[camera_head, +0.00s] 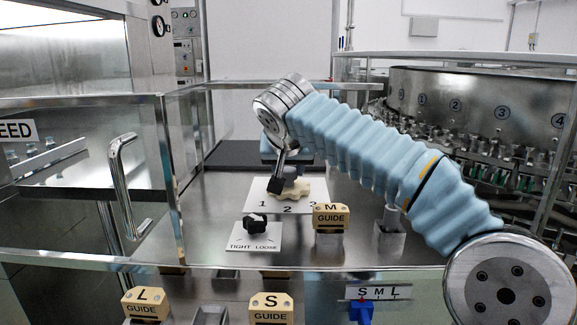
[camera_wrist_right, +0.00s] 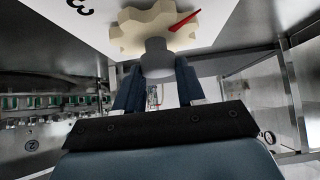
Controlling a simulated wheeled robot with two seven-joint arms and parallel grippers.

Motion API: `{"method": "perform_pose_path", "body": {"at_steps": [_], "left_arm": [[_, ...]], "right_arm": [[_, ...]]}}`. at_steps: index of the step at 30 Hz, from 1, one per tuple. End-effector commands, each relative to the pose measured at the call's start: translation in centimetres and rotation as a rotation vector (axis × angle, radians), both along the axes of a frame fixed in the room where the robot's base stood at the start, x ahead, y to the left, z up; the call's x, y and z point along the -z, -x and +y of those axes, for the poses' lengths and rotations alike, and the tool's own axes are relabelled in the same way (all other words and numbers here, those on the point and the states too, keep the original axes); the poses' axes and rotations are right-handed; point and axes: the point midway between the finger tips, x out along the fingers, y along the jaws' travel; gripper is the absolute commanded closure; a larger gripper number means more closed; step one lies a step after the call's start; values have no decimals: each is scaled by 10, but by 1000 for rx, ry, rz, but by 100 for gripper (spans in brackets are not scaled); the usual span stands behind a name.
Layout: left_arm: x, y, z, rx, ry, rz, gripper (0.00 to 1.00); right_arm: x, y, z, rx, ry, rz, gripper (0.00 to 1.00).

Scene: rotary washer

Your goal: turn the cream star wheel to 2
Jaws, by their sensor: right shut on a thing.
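The cream star wheel (camera_head: 293,190) sits on a white plate (camera_head: 316,186) marked with numbers along its front edge. In the right wrist view the wheel (camera_wrist_right: 135,32) shows its lobed rim, a grey hub (camera_wrist_right: 157,58) and a red pointer (camera_wrist_right: 184,20). The pointer slants to the upper right there; which number it faces cannot be told. My right gripper (camera_head: 279,186) comes down over the wheel's left side. In the wrist view its dark fingers (camera_wrist_right: 157,78) are shut on the grey hub, one on each side. My left gripper is not in view.
A black knob (camera_head: 255,221) on a TIGHT/LOOSE plate and an M guide block (camera_head: 331,217) stand in front of the wheel. L (camera_head: 146,304) and S (camera_head: 270,308) guide blocks and a blue S-M-L selector (camera_head: 362,311) are nearer. A door handle (camera_head: 125,186) stands left.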

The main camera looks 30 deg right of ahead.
Motion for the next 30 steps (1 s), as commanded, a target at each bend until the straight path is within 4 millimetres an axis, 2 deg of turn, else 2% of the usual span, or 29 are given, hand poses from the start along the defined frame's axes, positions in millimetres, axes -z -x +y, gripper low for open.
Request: {"method": "perform_pose_path", "body": {"at_steps": [11, 30], "left_arm": [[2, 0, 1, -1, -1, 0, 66], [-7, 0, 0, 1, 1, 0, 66]], "right_arm": [[0, 1, -1, -110, 0, -2, 91], [-2, 1, -6, -610, -3, -3, 91]]}}
